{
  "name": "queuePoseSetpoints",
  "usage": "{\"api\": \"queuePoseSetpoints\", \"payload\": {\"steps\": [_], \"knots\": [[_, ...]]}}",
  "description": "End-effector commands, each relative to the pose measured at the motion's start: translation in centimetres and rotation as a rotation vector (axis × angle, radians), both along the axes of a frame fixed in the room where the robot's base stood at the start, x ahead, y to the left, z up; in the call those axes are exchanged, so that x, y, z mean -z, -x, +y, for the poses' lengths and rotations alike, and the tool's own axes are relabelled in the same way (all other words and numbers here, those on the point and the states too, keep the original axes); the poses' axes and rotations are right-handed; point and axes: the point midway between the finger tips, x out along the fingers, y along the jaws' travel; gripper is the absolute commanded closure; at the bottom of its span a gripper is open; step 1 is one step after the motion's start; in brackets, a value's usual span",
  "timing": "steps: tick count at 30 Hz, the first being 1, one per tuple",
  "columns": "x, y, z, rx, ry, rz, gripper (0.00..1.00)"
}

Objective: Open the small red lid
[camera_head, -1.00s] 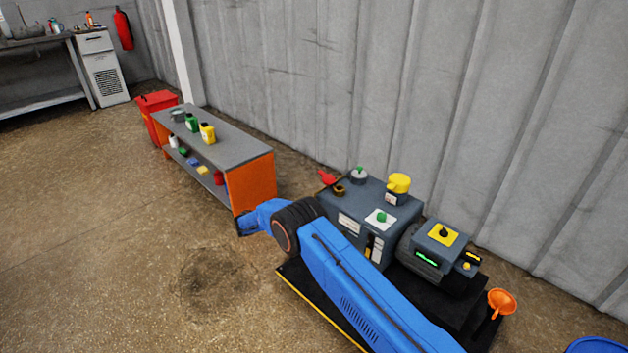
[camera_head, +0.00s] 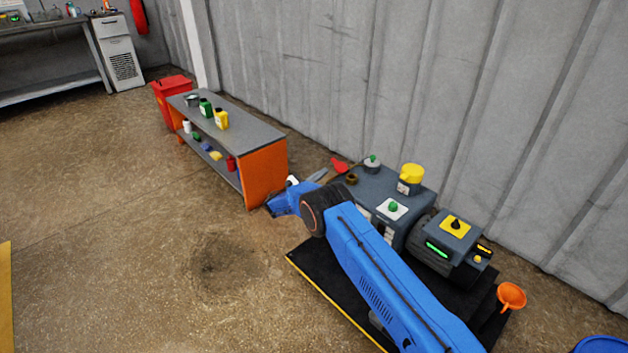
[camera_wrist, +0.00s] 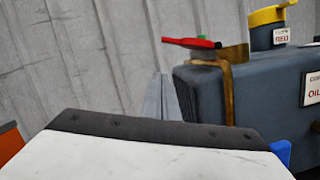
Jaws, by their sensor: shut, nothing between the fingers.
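The small red lid (camera_head: 339,164) is at the far left corner of the grey-blue machine, beside a brass fitting (camera_head: 351,179). In the wrist view the red lid (camera_wrist: 192,43) looks like a flat lever-like piece with a dark end, above the brass fitting (camera_wrist: 228,75). My gripper (camera_head: 318,175) is left of the lid, a little below it in the picture. In the wrist view my gripper fingers (camera_wrist: 162,97) are together and empty, below and left of the lid, apart from it in the picture. My arm hides part of the machine's front.
The machine (camera_head: 387,190) carries a yellow-capped container (camera_head: 410,179), a green knob (camera_head: 393,207) and a grey cap (camera_head: 372,164). An orange-sided shelf (camera_head: 266,173) stands left of my gripper. An orange funnel (camera_head: 511,295) is at right. A corrugated wall (camera_head: 400,80) stands behind.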

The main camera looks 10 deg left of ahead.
Motion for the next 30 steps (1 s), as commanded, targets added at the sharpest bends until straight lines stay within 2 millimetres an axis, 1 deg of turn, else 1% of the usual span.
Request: {"api": "queuePoseSetpoints", "payload": {"steps": [1,2,3,6,12,18,27,30], "knots": [[-0.2,-0.7,-0.8,0.003,-0.001,0.0,1.0],[-0.3,-1.1,-1.1,0.003,-0.001,0.0,1.0],[-1.0,-0.8,-1.0,0.0,-0.001,-0.001,1.0],[-2.1,-0.5,-1.3,0.0,-0.001,-0.001,1.0],[-3.6,-0.1,-1.7,0.001,-0.001,-0.001,1.0],[-4.1,0.0,-1.9,0.0,-0.002,0.0,1.0],[-4.1,0.0,-1.9,0.0,-0.003,-0.002,1.0],[-4.5,0.0,-1.9,0.001,-0.033,-0.025,1.0]]}}
